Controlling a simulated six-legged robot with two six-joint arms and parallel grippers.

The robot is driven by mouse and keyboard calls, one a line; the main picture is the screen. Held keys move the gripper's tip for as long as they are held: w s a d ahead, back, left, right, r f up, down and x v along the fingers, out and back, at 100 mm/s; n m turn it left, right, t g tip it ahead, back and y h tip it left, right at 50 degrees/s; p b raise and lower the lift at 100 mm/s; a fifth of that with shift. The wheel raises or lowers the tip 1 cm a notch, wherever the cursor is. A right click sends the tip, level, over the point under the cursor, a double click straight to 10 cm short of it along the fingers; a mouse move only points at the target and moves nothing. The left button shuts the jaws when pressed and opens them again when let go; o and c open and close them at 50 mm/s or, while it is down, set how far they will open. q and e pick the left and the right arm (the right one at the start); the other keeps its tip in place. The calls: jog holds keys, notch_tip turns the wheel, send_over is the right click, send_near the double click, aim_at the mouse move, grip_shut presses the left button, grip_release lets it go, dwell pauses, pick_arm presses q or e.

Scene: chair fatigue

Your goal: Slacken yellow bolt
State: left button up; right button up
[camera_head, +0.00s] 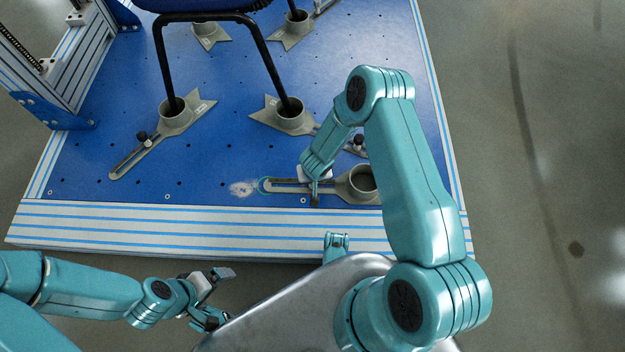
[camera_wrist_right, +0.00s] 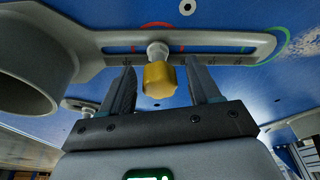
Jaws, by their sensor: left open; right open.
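The yellow bolt (camera_wrist_right: 158,80) shows in the right wrist view, on the slot of a grey slotted clamp arm (camera_wrist_right: 225,43), beside a red arc mark. My right gripper (camera_wrist_right: 163,92) is open, with one finger on each side of the bolt and visible gaps to it. In the head view my right gripper (camera_head: 315,196) points down at the same slotted arm (camera_head: 285,187) at the platform's front; the bolt is hidden there. My left gripper (camera_head: 219,296) is open and empty, off the platform's front edge at lower left.
The clamp's empty cup (camera_head: 362,182) is partly behind my right arm. A green ring mark (camera_head: 264,185) is at the slot's left end. A chair (camera_head: 210,17) stands with its legs in grey cups (camera_head: 173,116) on the blue platform (camera_head: 90,165). Dark-knobbed clamps (camera_head: 142,137) stand nearby.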

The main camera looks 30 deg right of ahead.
jog(key=m+p, duration=0.1)
jog(key=m, duration=0.1)
jog(key=shift+r+m+h, duration=0.15)
jog(key=shift+m+h, duration=0.15)
jog(key=shift+m+g, duration=0.3)
jog(key=shift+m, duration=0.6)
jog(key=c, duration=1)
jog(key=n, duration=0.2)
jog(key=shift+n+p, duration=0.3)
jog(key=shift+c, duration=0.2)
jog(key=shift+n, duration=0.7)
